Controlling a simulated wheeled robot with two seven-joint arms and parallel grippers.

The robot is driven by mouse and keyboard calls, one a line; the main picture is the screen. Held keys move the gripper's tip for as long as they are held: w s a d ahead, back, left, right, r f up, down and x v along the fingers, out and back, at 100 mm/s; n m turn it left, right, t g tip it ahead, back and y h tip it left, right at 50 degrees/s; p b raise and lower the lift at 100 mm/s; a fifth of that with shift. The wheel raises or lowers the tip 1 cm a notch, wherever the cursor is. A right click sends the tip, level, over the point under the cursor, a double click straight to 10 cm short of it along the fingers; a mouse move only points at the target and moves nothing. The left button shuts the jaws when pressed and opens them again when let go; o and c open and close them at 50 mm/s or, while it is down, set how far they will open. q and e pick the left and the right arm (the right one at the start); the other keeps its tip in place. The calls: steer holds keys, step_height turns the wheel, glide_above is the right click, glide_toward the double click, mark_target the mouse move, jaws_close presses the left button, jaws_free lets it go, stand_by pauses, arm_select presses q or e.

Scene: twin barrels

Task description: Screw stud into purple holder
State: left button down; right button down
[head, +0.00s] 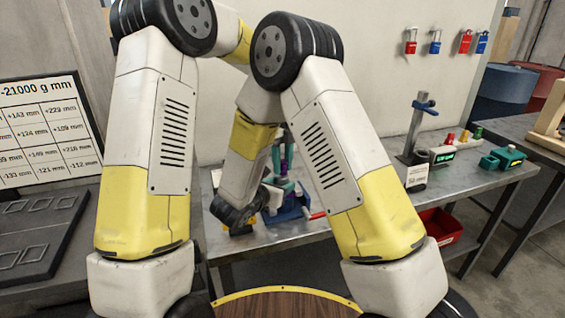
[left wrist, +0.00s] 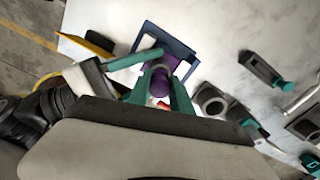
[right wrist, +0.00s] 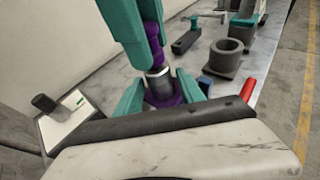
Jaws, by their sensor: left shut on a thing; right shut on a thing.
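In the right wrist view, a silver cylindrical piece (right wrist: 158,80), seemingly the stud, stands between the teal fingers of my right gripper (right wrist: 160,95), which is shut on it. A purple part (right wrist: 154,38) rises directly above it, with teal fingers of my left gripper (right wrist: 130,30) shut around it. A flared purple base (right wrist: 166,101) lies below the silver piece. In the left wrist view my left gripper (left wrist: 160,88) encloses a purple round part (left wrist: 160,80). Whether the pieces' threads are engaged cannot be told. In the head view the pieces are small and partly hidden.
A blue frame (left wrist: 180,53) surrounds the purple base on the grey table (head: 385,175). My forearms cover much of the head view.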

arm_select(q)
steer(key=shift+f, duration=0.2)
steer(key=shift+m, duration=0.4)
steer(key=m, duration=1.2)
steer(key=shift+m, duration=0.3)
steer(key=c, duration=1.2)
jaws_free()
steer(key=shift+o, duration=0.2)
